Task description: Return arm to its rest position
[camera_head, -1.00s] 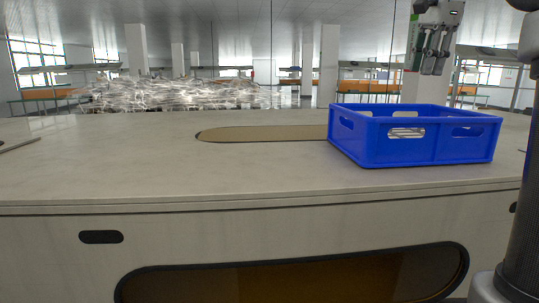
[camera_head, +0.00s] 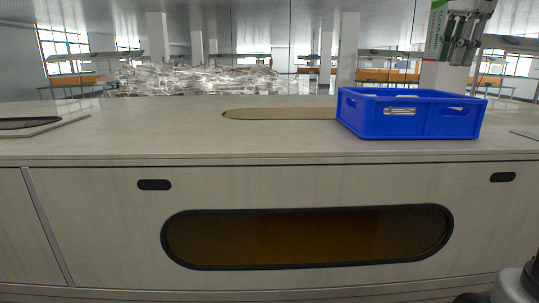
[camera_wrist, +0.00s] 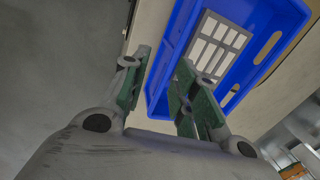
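My gripper (camera_head: 460,40) hangs at the upper right of the head view, above and apart from the blue crate (camera_head: 378,124). In the wrist view my gripper (camera_wrist: 163,62) shows its two green-padded fingers apart, with nothing held between them. The crate also shows beyond the fingers in the wrist view (camera_wrist: 262,88). A grey panel with several pale cells (camera_wrist: 217,42) lies inside it. My arm's links above the gripper are mostly out of the head view.
The crate stands on a long pale counter (camera_head: 200,140) with a tan oval inset (camera_head: 280,114) beside it. A dark-topped flat tray (camera_head: 45,131) lies at the far left. The counter's middle is clear. Its front (camera_head: 105,240) has a dark oval window.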

